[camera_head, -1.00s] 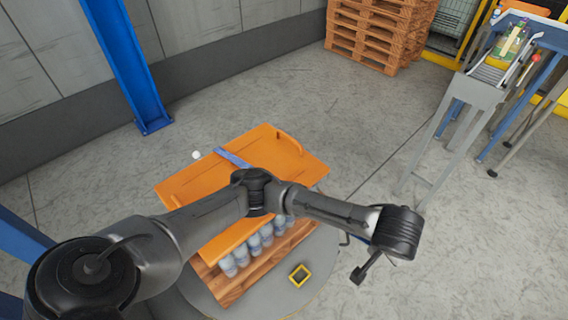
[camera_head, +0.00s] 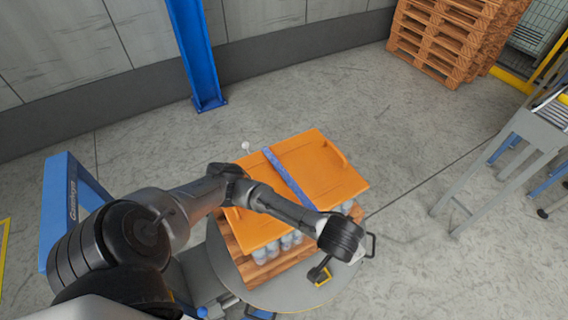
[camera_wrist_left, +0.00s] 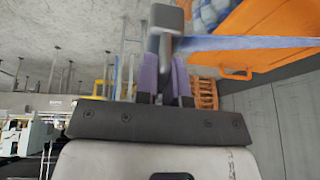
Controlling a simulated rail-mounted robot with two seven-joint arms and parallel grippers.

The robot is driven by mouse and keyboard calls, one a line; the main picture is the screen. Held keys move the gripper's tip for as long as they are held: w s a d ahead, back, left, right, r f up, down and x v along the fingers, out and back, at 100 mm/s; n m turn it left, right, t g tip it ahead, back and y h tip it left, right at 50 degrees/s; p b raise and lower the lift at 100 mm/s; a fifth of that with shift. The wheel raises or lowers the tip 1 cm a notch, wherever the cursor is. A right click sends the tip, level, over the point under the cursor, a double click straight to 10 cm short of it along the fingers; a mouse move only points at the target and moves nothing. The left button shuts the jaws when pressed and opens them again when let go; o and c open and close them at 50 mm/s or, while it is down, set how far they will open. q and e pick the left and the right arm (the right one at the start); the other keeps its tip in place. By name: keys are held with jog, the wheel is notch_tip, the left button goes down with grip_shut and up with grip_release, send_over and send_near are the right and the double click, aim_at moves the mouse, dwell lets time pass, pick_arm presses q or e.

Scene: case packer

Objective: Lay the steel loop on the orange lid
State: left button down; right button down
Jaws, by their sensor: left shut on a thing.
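The orange lid (camera_head: 322,166) lies over a pack of bottles in the head view, with a blue strap (camera_head: 284,172) across it. Its edge also shows at the top right of the left wrist view (camera_wrist_left: 252,42). My left gripper (camera_wrist_left: 166,78) is shut on a grey metal piece, seemingly the steel loop (camera_wrist_left: 166,44). The blue strap runs right from this piece in the left wrist view. In the head view my left arm reaches over the lid's near side to its right corner, and the wrist hides the fingers. My right gripper is out of view.
Pale bottles (camera_head: 286,242) stand under the lid on a wooden pallet (camera_head: 252,270) on a round grey turntable (camera_head: 300,297). A blue post (camera_head: 194,55) stands behind; stacked pallets (camera_head: 445,38) are far right.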

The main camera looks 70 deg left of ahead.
pick_arm(q)
jog(key=a+m+h+p, duration=0.15)
jog(key=a+p, duration=0.25)
jog(key=a, duration=0.4)
jog(key=m+h+p, duration=0.2)
jog(key=m+h, duration=0.1)
jog(key=m, duration=0.5)
send_over(299, 196)
notch_tip(299, 196, down, 5)
notch_tip(299, 196, down, 3)
jog(key=shift+f+g+p, duration=0.2)
jog(key=shift+g+p, duration=0.2)
jog(key=shift+p, duration=0.1)
jog(key=shift+f, duration=0.4)
jog(key=shift+f, duration=0.1)
jog(key=c, duration=1.2)
grip_release()
